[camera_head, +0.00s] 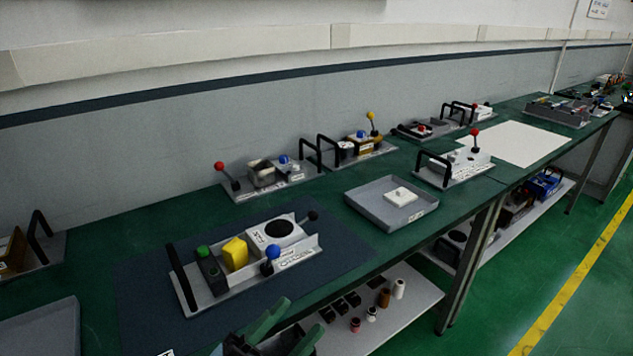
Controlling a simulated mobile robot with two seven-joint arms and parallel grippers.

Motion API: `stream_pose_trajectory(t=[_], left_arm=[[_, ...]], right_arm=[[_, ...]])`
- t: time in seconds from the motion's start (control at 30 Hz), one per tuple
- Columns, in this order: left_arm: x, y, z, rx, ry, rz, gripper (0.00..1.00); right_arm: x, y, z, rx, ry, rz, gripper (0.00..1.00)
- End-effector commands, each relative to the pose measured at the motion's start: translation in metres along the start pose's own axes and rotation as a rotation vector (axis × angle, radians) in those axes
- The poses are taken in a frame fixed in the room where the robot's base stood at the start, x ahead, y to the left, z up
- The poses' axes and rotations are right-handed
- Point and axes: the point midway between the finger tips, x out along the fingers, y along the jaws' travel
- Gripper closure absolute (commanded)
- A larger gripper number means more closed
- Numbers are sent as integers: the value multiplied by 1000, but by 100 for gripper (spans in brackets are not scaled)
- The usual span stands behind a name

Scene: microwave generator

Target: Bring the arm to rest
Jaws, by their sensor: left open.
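My left gripper (284,325) shows at the bottom centre, in front of the bench's front edge. Its two greenish fingers are apart and nothing shows between them. The rest of my left arm is mostly cut off by the bottom of the picture. My right gripper is not in view. A grey panel (215,296) lies on a dark blue mat (140,300) beyond the gripper. It bears a black handle, a green button, a yellow block, a blue-knobbed lever and a white unit with a dark round top. The gripper appears apart from the panel.
A grey tray (365,211) holding a white piece stands right of the mat. More panels with levers line the back of the green bench (120,232). A lower shelf (415,300) carries small spools and dark blocks. The floor (500,300) at right is clear.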

Motion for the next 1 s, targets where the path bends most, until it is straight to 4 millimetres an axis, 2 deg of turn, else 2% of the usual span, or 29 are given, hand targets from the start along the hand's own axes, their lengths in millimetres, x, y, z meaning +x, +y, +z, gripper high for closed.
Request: stream_pose_trajectory(t=[0.03, 0.1, 0.2, 0.27, 0.3, 0.43, 0.5, 0.6, 0.7, 0.8, 0.9, 1.0], left_arm=[[-21, 9, 20, -83, -131, -5, 48], [-53, 23, 46, -194, -307, -12, 48], [-108, 47, 74, -346, -550, -18, 48], [-142, 63, 85, -428, -686, -21, 48], [-166, 73, 90, -482, -774, -22, 48], [-244, 106, 92, -643, -1043, -26, 48], [-285, 123, 86, -721, -1176, -29, 48], [-335, 142, 72, -815, -1338, -33, 48], [-371, 154, 58, -882, -1455, -35, 48], [-393, 161, 47, -922, -1527, -39, 48], [-402, 165, 42, -941, -1560, -40, 48], [-404, 165, 41, -944, -1565, -40, 48]], right_arm=[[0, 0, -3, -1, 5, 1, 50], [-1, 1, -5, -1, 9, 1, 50], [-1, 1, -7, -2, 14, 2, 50], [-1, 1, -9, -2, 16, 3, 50], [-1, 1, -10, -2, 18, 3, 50], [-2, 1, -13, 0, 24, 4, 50], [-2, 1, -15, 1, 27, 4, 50], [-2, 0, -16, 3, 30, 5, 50], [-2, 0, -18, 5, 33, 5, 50], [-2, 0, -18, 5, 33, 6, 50], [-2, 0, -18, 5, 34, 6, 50], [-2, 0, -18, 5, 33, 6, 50]])
